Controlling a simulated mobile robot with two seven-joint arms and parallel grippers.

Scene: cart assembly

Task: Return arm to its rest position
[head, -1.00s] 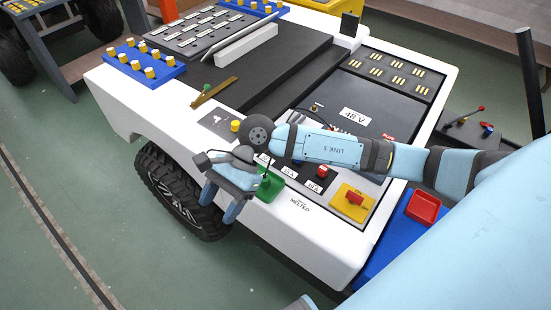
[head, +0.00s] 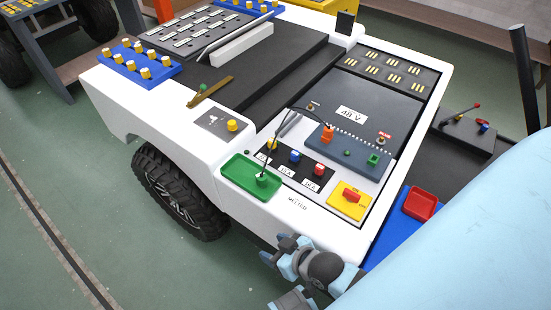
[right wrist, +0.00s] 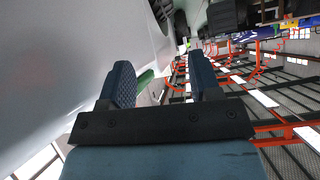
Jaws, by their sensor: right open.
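My right arm (head: 325,272) is drawn in at the bottom of the head view, beside the near side of the white cart (head: 250,210). The cart's pale side lies left of the fingers. My left gripper is out of view.
The cart top carries a green tray (head: 237,174) with a probe in it, a yellow plate with a red switch (head: 351,196), and a blue tray of yellow knobs (head: 146,66). A red bin (head: 421,204) sits on a blue surface at right.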

